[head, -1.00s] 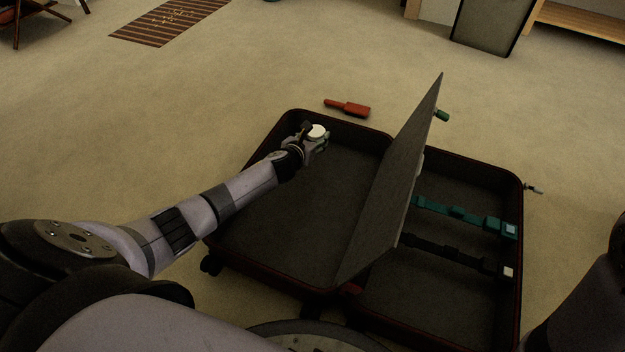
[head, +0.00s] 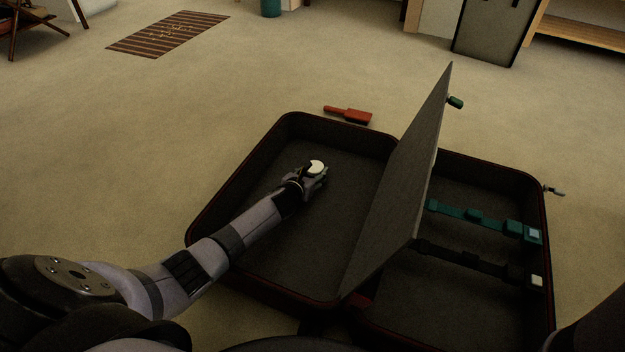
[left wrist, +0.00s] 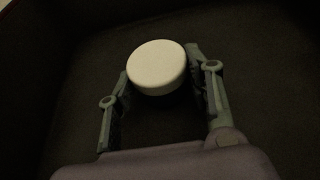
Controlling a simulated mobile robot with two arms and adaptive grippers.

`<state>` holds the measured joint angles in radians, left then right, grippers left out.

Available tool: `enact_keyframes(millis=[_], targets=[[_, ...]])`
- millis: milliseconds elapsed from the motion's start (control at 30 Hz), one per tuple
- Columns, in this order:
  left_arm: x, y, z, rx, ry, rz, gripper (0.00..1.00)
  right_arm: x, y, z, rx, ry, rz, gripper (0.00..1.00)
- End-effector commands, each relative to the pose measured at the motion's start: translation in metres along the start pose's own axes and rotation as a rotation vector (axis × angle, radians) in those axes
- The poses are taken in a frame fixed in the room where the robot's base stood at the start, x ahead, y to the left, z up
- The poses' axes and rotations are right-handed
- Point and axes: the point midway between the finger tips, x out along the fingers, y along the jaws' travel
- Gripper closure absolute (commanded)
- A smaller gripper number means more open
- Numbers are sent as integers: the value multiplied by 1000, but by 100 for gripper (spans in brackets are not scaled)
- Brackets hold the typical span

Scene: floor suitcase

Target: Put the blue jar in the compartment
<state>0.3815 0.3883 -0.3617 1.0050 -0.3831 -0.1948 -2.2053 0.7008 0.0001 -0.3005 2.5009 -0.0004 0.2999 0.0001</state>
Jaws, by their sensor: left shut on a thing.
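My left gripper (head: 316,176) is over the left compartment of the open suitcase (head: 262,137), inside its walls as seen from the head. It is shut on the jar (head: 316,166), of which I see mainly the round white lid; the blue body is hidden. In the left wrist view the jar's lid (left wrist: 156,67) sits between the two fingers (left wrist: 160,97), with the dark compartment floor (left wrist: 272,75) behind it. I cannot tell whether the jar touches the floor. My right gripper is not in view.
A grey divider panel (head: 400,190) stands tilted up between the two halves. Green (head: 480,218) and black (head: 475,260) straps cross the right half. A red brush-like object (head: 348,115) lies on the carpet behind the suitcase. The left compartment is otherwise empty.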

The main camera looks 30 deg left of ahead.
Motion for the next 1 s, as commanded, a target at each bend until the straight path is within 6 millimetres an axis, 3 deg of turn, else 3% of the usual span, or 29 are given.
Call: enact_keyframes(millis=[433,467,767,1000], targets=[[3,0,-6,0,-2,0,83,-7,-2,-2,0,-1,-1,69],[3,0,-6,0,-2,0,53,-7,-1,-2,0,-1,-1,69],[3,0,-6,0,-1,0,34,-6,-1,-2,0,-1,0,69],[3,0,-6,0,-2,0,34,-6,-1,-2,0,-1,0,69]])
